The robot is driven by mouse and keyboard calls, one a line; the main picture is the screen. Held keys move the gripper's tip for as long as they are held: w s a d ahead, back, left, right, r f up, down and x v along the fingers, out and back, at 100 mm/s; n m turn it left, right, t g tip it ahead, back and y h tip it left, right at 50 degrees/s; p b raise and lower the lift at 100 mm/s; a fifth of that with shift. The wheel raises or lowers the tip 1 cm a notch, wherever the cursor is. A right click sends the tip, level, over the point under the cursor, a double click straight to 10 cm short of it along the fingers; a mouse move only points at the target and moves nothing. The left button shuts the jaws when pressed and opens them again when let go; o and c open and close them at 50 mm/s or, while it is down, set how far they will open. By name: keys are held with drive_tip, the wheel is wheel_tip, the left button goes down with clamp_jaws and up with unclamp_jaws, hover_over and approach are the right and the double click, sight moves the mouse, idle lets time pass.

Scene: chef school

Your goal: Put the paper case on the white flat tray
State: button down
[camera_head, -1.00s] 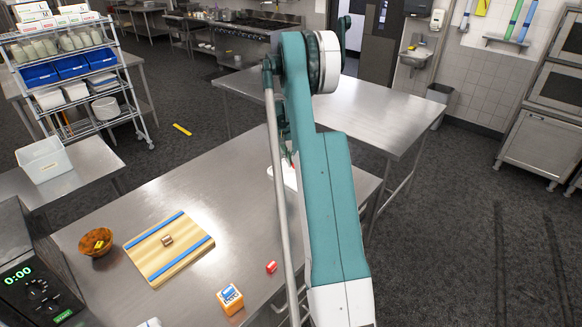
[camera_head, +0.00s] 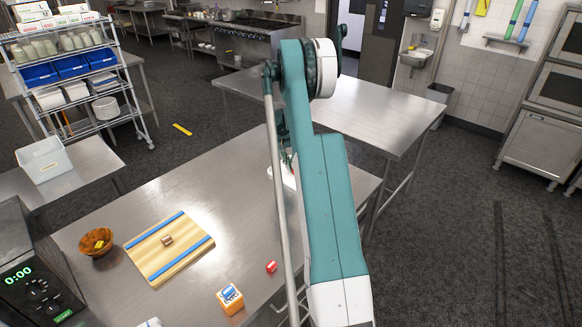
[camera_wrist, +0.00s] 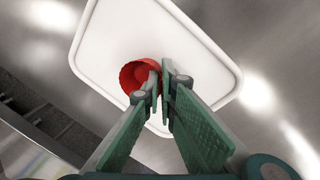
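The red paper case (camera_wrist: 135,75), a small fluted cup, shows in the wrist view over the middle of the white flat tray (camera_wrist: 112,22). My gripper (camera_wrist: 161,82) has its fingers close together at the case's right side. They appear to pinch its wall, with one finger overlapping the inside of the cup. I cannot tell whether the case's base touches the tray. In the head view the tray (camera_head: 289,180) is mostly hidden behind my arm, on the steel table, and the case and fingertips cannot be made out clearly.
On the same table (camera_head: 225,190) are a striped cutting board (camera_head: 190,262) with a small brown item, a wooden bowl (camera_head: 96,243), an orange-and-white box (camera_head: 230,299) and a small red block (camera_head: 271,267). A microwave (camera_head: 38,285) stands at the left. The second table (camera_head: 370,115) behind is clear.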

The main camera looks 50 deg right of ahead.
drive_tip(key=shift+f, duration=0.1)
drive_tip(key=c, duration=2.7)
unclamp_jaws()
drive_tip(key=shift+r, duration=0.2)
drive_tip(key=r, duration=0.4)
drive_tip(key=w+a+r, duration=0.1)
drive_tip(key=r, duration=0.6)
drive_tip(key=shift+w+a+r, duration=0.3)
drive_tip(key=shift+a+r, duration=0.05)
